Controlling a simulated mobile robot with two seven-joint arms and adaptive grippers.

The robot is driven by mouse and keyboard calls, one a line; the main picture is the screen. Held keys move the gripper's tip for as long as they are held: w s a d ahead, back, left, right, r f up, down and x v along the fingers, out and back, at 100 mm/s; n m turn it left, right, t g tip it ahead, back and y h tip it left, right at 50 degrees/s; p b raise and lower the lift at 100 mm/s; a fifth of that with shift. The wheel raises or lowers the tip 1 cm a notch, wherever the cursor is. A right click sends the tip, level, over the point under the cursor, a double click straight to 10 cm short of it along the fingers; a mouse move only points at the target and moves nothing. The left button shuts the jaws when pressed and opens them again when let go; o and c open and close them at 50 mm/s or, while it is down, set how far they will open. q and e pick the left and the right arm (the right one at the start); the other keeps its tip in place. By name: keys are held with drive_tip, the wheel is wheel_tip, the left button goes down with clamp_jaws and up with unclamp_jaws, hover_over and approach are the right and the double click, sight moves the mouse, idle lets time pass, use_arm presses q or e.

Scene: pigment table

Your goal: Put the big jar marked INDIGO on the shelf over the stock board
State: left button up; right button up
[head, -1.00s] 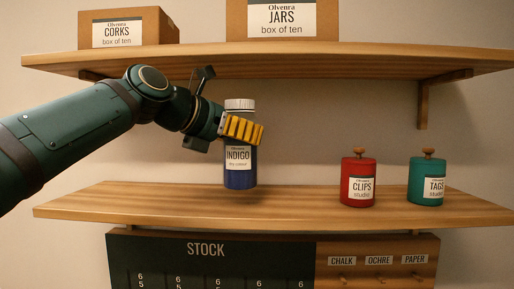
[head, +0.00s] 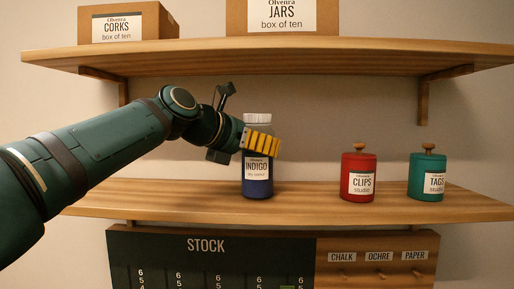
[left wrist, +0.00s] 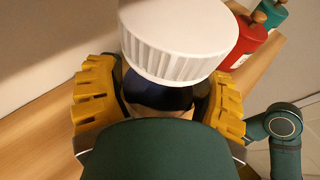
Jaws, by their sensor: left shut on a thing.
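The big INDIGO jar (head: 257,187) has a white lid, clear glass and dark blue contents. It is upright at the lower shelf (head: 310,203), which runs above the stock board (head: 205,268). Its base looks on or very close to the shelf top; I cannot tell if it touches. My left gripper (head: 262,143) is shut around the jar's upper part, just below the lid. In the left wrist view the white lid (left wrist: 180,38) sits between the yellow fingers, one on each side. My right gripper is not in view.
A red CLIPS canister (head: 358,177) and a teal TAGS canister (head: 427,177) stand on the same shelf, right of the jar. An upper shelf (head: 300,54) overhead bears a CORKS box (head: 125,22) and a JARS box (head: 282,14). The shelf between jar and CLIPS is clear.

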use_arm(q)
drive_tip(key=shift+f, duration=0.1)
drive_tip(key=o, duration=1.3)
drive_tip(key=shift+c, duration=0.2)
drive_tip(key=v, duration=1.2)
drive_tip(key=shift+a, duration=0.15)
